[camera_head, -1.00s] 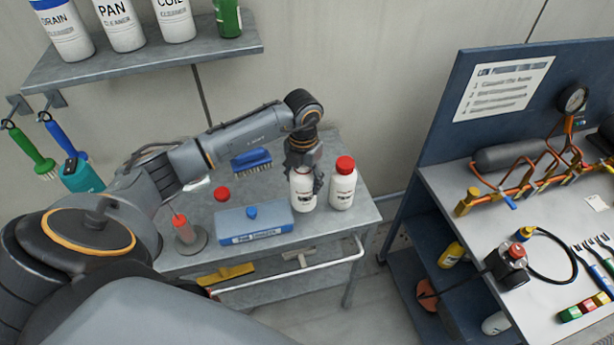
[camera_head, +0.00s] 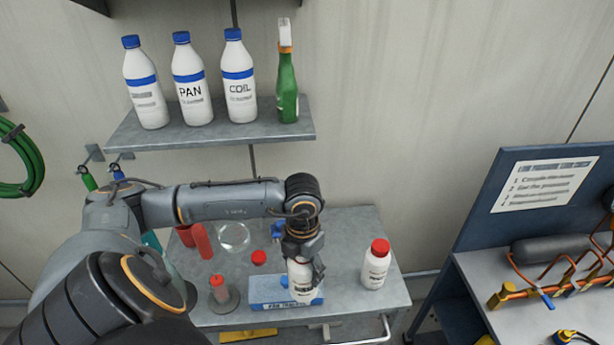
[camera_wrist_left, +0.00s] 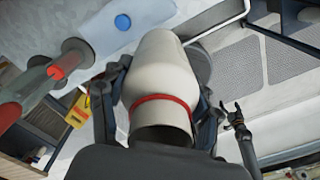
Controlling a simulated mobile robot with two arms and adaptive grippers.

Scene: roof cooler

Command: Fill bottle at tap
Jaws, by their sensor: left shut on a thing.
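My left gripper (camera_head: 302,262) is shut on a white bottle (camera_head: 300,281), held upright near the blue box on the cart. In the left wrist view the bottle (camera_wrist_left: 160,70) fills the middle, with a red ring at its neck and no cap on it. A loose red cap (camera_head: 258,257) lies on the cart. A second white bottle (camera_head: 375,268) with a red cap stands to the right, apart from the gripper. In the left wrist view my right gripper (camera_wrist_left: 233,106) appears with its fingers apart and empty. I cannot make out a tap in either view.
The grey cart (camera_head: 345,228) also carries a blue box (camera_head: 268,291), a red-topped item (camera_head: 219,289) and a glass dish (camera_head: 233,236). A shelf (camera_head: 215,137) above holds several bottles. A workbench (camera_head: 480,290) with copper piping stands at the right.

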